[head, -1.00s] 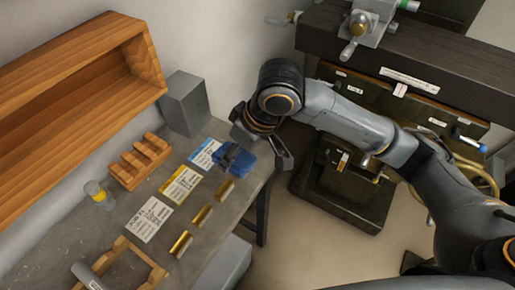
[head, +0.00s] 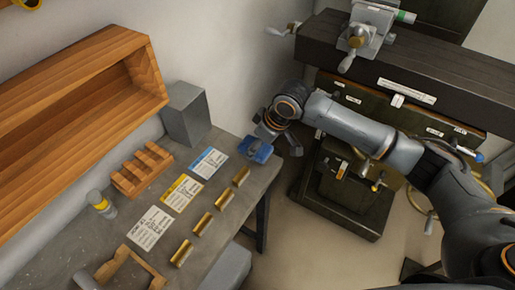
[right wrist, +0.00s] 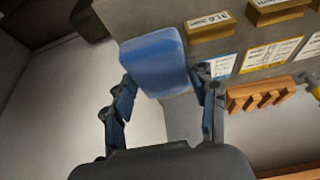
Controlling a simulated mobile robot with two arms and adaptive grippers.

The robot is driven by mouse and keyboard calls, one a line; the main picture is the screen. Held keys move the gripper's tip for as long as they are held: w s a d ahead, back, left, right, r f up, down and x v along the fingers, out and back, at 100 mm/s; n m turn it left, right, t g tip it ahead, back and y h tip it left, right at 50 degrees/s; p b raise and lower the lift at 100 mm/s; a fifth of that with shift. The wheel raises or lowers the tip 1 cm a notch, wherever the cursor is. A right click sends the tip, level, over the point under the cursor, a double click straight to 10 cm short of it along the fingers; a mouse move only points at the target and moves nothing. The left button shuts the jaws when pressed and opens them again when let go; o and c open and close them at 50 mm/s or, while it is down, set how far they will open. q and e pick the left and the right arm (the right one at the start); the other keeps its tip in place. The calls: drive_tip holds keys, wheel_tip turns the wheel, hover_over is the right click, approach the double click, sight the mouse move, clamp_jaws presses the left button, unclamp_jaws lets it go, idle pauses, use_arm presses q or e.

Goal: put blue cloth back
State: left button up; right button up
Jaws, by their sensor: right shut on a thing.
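The blue cloth (head: 259,150) is a small folded pad at the right edge of the grey bench, beside the blue-striped card (head: 208,163). My right gripper (head: 278,145) is over it from the far side, shut on the cloth. In the right wrist view the cloth (right wrist: 155,58) spans the space between the two fingers (right wrist: 166,92), its outer end sticking out beyond them. Whether it touches the bench I cannot tell. My left gripper is not in view.
Yellow (head: 181,193) and white (head: 150,228) cards and several brass blocks (head: 222,197) lie on the bench (head: 125,215). A dark machine (head: 400,85) stands right, with open floor between.

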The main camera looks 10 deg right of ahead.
drive_tip(key=shift+w+d+f, duration=0.15)
drive_tip(key=shift+w+f, duration=0.45)
drive_tip(key=shift+f, duration=1.75)
drive_tip(key=o, duration=0.8)
drive_tip(key=shift+f, duration=0.1)
drive_tip(key=shift+c, duration=0.2)
drive_tip(key=v, duration=1.2)
drive_tip(key=shift+b, duration=0.35)
drive_tip(key=shift+w, duration=0.15)
